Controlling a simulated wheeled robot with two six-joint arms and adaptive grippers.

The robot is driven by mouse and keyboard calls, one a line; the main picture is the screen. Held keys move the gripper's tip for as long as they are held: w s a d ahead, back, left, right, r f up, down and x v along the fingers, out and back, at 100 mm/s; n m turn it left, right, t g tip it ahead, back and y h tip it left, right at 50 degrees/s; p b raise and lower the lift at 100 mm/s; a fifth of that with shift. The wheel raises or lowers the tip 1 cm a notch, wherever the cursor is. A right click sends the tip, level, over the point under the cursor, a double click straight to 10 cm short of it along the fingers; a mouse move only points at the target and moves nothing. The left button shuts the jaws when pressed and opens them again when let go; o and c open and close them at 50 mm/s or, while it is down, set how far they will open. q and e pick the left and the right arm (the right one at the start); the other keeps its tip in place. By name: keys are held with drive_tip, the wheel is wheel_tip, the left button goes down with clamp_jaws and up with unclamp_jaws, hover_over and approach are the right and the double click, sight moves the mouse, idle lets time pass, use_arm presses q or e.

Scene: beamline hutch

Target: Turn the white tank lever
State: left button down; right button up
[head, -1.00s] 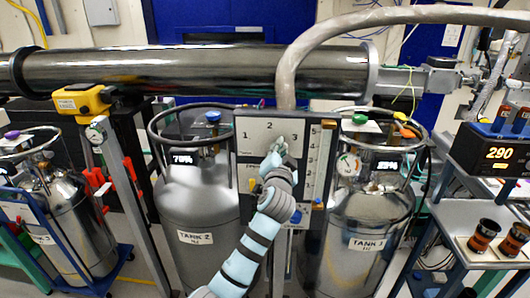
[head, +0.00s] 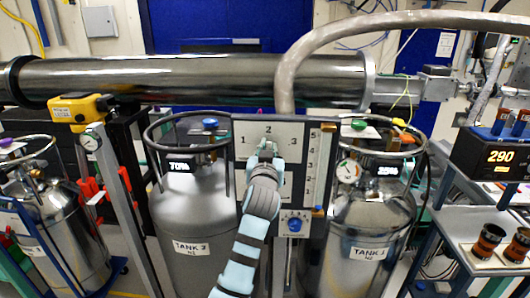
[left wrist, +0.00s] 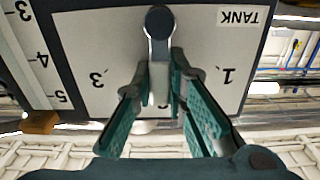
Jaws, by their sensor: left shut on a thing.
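The white tank lever (left wrist: 159,65) hangs from a dark round pivot on the white plate (left wrist: 95,35) marked 1, 2 and 3, which appears upside down in the left wrist view. The lever lies between the teal fingers of my left gripper (left wrist: 160,98), which is shut on it. It points toward the middle of the plate, between 1 and 3, and the 2 is mostly hidden there. In the head view my left gripper (head: 266,150) is just below the 2 and covers most of the lever. My right gripper is not in view.
A blue knob (head: 295,223) sits below the plate. A thick grey hose (head: 285,80) and a steel pipe (head: 190,80) pass behind and above. An orange display (head: 500,156) is at right.

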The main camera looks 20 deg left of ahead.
use_arm(q)
drive_tip(key=shift+f, duration=0.1)
idle(0.4)
drive_tip(key=c, duration=1.6)
unclamp_jaws()
drive_tip(key=v, duration=0.7)
drive_tip(key=shift+s, duration=0.3)
